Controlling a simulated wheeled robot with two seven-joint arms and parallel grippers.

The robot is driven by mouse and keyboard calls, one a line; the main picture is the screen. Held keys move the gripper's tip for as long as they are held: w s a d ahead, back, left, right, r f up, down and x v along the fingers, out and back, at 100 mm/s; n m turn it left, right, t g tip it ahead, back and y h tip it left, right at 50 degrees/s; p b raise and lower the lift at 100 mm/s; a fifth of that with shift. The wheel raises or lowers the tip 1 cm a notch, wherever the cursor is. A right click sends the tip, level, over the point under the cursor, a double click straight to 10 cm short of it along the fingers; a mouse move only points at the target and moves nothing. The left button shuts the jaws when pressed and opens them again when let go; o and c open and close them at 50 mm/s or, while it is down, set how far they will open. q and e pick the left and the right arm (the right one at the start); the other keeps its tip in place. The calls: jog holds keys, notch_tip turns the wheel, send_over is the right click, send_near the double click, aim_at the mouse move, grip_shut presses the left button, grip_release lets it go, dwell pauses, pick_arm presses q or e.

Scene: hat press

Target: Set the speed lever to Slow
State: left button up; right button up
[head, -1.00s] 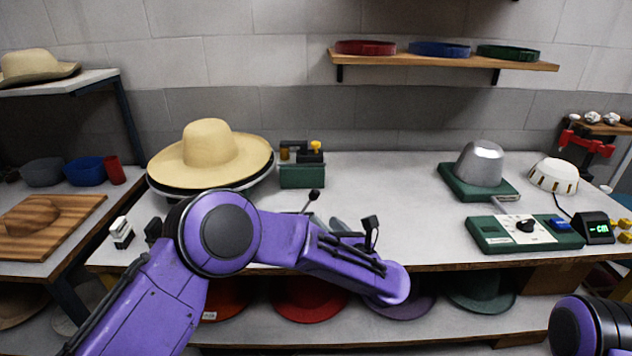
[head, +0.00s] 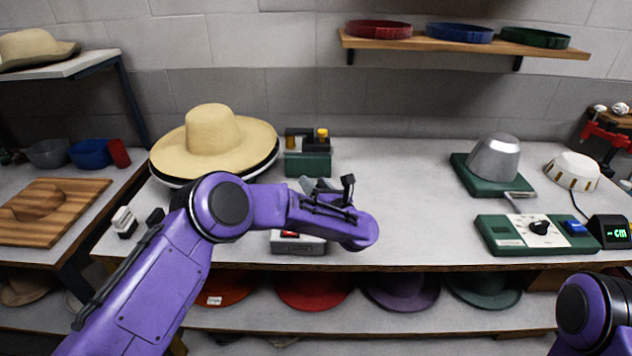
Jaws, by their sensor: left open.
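My left gripper (head: 316,185) is open, just above and behind my bent forearm, over the bench near that box. The forearm hides much of the gripper, so I cannot tell whether it touches anything. My right gripper is out of view; only part of my right arm shows at the lower right.
A straw hat (head: 213,140) rests on a stand at the left, with a green box (head: 307,164) beside it. A metal dome on a green base (head: 494,160) and a green dial panel (head: 490,235) stand at the right. The bench between is clear.

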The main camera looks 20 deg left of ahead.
pick_arm(q)
grip_shut()
jog(key=shift+a, duration=0.1)
jog(key=shift+s+a+r+n+g+h+b, duration=0.1)
jog(key=shift+s+a+n+g+h+b, duration=0.15)
jog(key=shift+a+n+b, duration=0.45)
jog(key=a+n+h+b, duration=0.1)
jog(key=a+n+b, duration=0.1)
jog(key=b, duration=0.3)
jog(key=s+a+n+h+b, duration=0.1)
jog(key=a+n+h+b, duration=0.1)
jog(key=b, duration=0.3)
jog(key=s+a+f+n+g+h+b, duration=0.1)
jog(key=a+n+h+b, duration=0.1)
jog(key=b, duration=0.3)
jog(key=shift+a, duration=0.55)
jog(key=shift+s+a+n+h+b, duration=0.1)
jog(key=shift+a+n+h+b, duration=0.4)
jog(key=shift+b, duration=0.55)
jog(key=shift+d, duration=0.1)
